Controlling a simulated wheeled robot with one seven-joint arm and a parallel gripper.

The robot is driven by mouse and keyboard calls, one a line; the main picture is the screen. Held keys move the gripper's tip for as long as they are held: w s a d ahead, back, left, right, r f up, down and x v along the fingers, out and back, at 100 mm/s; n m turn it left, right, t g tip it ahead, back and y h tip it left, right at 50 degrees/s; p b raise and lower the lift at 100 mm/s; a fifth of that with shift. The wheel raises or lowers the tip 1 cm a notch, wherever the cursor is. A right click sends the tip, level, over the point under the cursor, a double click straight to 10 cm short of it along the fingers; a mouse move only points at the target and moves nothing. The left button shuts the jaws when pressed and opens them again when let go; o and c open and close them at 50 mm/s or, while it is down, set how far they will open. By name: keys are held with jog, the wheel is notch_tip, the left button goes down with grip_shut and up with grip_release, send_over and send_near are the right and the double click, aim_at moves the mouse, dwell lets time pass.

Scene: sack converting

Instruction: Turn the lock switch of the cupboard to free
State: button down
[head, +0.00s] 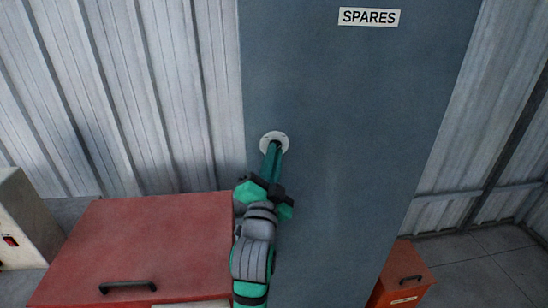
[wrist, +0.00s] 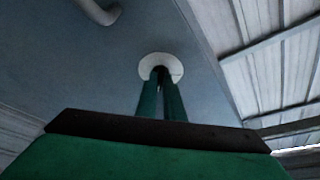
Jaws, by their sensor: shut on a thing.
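The cupboard (head: 345,130) is a tall blue-grey cabinet with a white "SPARES" label (head: 369,17). A round pale plate, the lock switch's base (head: 284,137), sits at its left side; it also shows in the wrist view (wrist: 146,70). My gripper (head: 275,145) reaches up to this plate with its green fingers close together, shut on the switch. In the wrist view the fingertips (wrist: 161,76) meet at the middle of the plate. The switch's knob is mostly hidden by the fingers, so its turn position cannot be read.
A red cabinet (head: 150,245) with a black handle stands left of my arm. A smaller orange-red box (head: 404,270) stands at lower right. A pale machine (head: 20,225) is at far left. In the wrist view a grey curved bar (wrist: 100,12) is on the panel at upper left.

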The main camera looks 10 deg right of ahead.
dwell(0.5)
jog(key=c, duration=1.9)
grip_release()
jog(key=shift+o, duration=0.2)
jog(key=v, duration=1)
jog(key=shift+s+a, duration=0.2)
jog(key=shift+s, duration=0.2)
jog(key=shift+f, duration=0.1)
